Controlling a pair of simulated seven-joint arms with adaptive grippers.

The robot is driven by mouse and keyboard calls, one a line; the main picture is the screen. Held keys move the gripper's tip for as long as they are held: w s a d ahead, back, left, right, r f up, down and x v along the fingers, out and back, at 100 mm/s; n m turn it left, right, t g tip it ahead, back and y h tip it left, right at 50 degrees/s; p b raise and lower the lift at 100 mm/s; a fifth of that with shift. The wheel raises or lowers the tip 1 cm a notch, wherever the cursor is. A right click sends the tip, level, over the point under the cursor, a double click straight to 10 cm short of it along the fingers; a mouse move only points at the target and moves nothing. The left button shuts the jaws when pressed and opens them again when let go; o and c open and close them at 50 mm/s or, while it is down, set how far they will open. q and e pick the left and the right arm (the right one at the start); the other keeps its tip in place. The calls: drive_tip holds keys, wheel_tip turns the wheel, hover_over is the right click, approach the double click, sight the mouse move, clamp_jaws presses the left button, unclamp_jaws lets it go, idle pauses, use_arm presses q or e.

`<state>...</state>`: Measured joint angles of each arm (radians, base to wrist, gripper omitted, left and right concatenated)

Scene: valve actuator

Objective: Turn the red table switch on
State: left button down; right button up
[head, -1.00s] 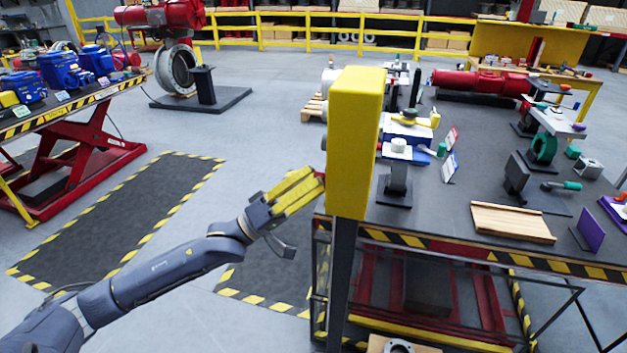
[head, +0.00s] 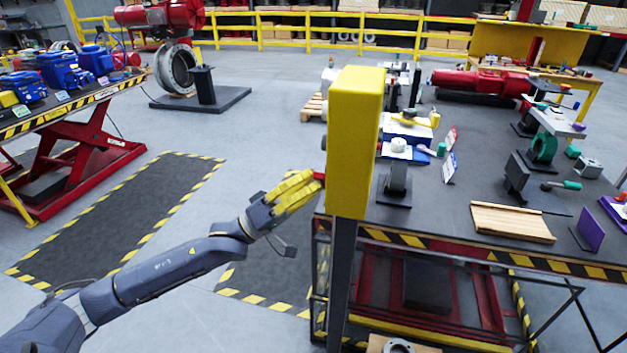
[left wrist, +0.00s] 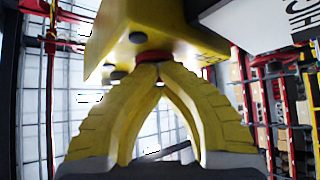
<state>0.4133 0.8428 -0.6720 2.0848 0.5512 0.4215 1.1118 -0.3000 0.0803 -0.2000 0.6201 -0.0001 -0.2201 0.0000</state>
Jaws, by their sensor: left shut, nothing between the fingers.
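The red switch (left wrist: 152,56) sits on the yellow control box (left wrist: 150,22) in the left wrist view. In the head view only a bit of the red switch (head: 319,176) shows at the left side of the tall yellow box (head: 352,145). My left gripper (head: 312,178) is shut and empty, its yellow fingertips right at the red switch. In the left wrist view its fingertips (left wrist: 155,70) meet just below the switch and overlap its lower edge. Whether they press on it I cannot tell. My right gripper is not in view.
A dark worktable (head: 440,205) with valve parts stands right of the box. Dark buttons (left wrist: 112,73) sit beside the switch on the box.

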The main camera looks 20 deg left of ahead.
use_arm(q)
drive_tip(key=m+g+h, duration=0.1)
drive_tip(key=m, duration=0.1)
drive_tip(key=m+g+h, duration=0.3)
drive_tip(key=m, duration=0.2)
drive_tip(key=shift+w+r+g, duration=0.2)
drive_tip(key=shift+w+g, duration=0.1)
drive_tip(key=m+g+h, duration=0.1)
drive_tip(key=m+g, duration=0.3)
drive_tip(key=m, duration=0.1)
drive_tip(key=m+g+h, duration=0.2)
drive_tip(key=m+g, duration=0.3)
drive_tip(key=shift+w+r+m, duration=0.1)
drive_tip(key=shift+w+m, duration=0.1)
drive_tip(key=shift+m, duration=0.1)
drive_tip(key=m+g+y, duration=0.1)
drive_tip(key=m+g, duration=0.4)
drive_tip(key=m+g+y, duration=0.1)
drive_tip(key=m+g, duration=0.4)
drive_tip(key=m, duration=0.1)
drive_tip(key=shift+w+r+y, duration=0.1)
drive_tip(key=shift+r+y, duration=0.05)
drive_tip(key=shift+y, duration=0.25)
drive_tip(key=shift+m+g+y, duration=1.4)
drive_tip(key=shift+m+g, duration=0.4)
drive_tip(key=shift+m, duration=0.6)
drive_tip(key=shift+m+y, duration=0.3)
drive_tip(key=c, duration=0.7)
unclamp_jaws()
drive_tip(key=shift+o, duration=0.6)
